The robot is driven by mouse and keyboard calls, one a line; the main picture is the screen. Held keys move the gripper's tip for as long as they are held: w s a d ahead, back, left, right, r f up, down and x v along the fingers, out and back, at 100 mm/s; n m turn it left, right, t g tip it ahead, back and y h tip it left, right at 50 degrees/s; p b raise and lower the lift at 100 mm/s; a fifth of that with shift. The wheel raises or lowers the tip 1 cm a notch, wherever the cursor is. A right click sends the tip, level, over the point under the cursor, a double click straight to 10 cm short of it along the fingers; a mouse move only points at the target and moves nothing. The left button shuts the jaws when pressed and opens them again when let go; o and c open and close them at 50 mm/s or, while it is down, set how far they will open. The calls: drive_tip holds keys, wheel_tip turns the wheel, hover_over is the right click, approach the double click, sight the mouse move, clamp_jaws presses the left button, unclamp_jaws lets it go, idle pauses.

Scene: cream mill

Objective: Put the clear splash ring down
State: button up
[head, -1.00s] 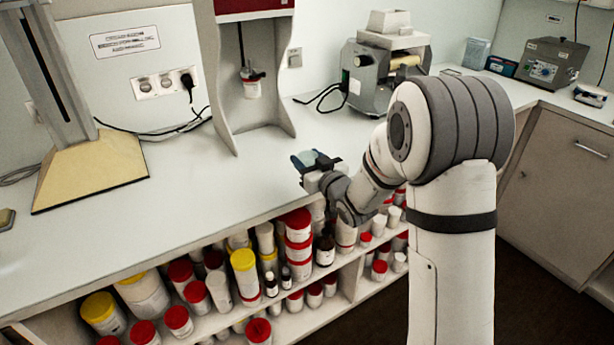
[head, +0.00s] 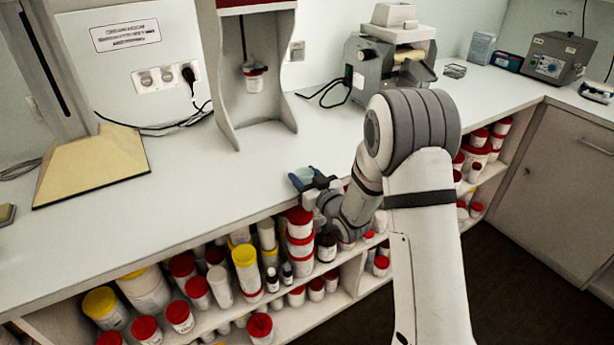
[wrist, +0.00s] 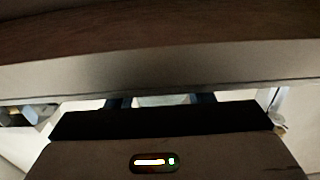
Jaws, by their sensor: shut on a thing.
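The clear splash ring (head: 301,174) shows in the head view as a small bluish, see-through piece at the tip of my gripper (head: 308,180). My gripper is shut on it, over the front part of the white worktop (head: 215,185). I cannot tell whether the ring touches the worktop. In the wrist view, a pale piece of the ring (wrist: 163,100) shows between the two dark fingers (wrist: 161,101); the rest is hidden by the gripper body.
The open-fronted stand (head: 228,110) holds a small jar behind my gripper. A grey roller machine (head: 372,85) stands at the back right, with a wire basket (head: 454,71) beside it. Shelves of lidded jars (head: 245,262) lie below the front edge. The worktop's middle is clear.

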drive_tip(key=shift+f, duration=0.2)
drive_tip(key=o, duration=1)
drive_tip(key=shift+r, duration=0.1)
drive_tip(key=shift+c, duration=0.2)
